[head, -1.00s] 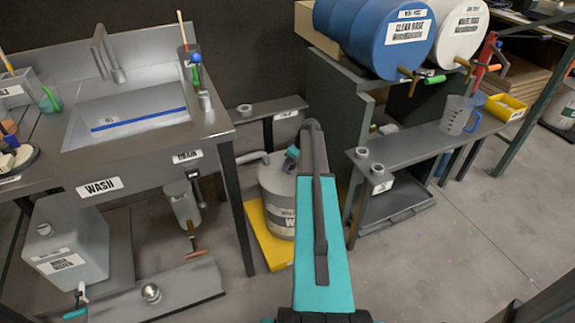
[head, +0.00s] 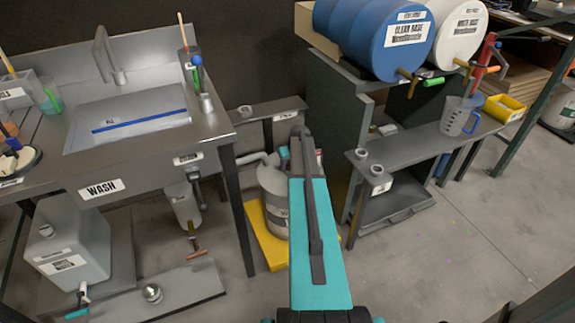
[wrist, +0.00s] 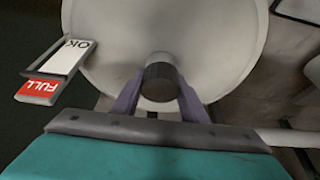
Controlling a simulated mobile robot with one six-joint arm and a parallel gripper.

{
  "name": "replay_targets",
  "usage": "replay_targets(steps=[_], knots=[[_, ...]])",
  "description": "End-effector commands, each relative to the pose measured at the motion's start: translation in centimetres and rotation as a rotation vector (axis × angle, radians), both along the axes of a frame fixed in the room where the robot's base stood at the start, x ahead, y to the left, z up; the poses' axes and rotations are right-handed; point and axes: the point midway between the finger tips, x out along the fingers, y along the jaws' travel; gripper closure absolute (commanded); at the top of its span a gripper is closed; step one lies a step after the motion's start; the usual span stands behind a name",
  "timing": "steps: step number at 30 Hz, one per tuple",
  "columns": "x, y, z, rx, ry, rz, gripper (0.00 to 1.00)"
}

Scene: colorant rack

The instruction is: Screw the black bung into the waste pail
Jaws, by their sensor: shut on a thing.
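The waste pail (head: 270,203) is a pale grey drum on a yellow tray (head: 256,238), partly hidden behind my teal arm in the head view. Its round pale top (wrist: 220,35) fills much of the wrist view. My gripper (wrist: 158,97) has purple fingers on both sides of the black bung (wrist: 160,84), a short dark cylinder, and is shut on it. My fingertips are mostly hidden in the head view.
A tag reading OK and FULL (wrist: 58,70) sits beside the pail in the wrist view. The wash bench (head: 130,165) stands left of the pail and a grey shelf unit (head: 430,147) stands right. A pipe (head: 253,158) runs near the pail. Open floor lies at the right.

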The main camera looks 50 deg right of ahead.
Motion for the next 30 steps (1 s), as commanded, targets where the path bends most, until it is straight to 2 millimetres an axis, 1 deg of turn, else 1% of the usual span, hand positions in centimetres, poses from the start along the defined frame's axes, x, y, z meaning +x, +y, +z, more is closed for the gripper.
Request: replay_targets(steps=[30], knots=[[-0.1, -0.16, -0.08, 0.001, 0.001, -0.496, 0.83]])
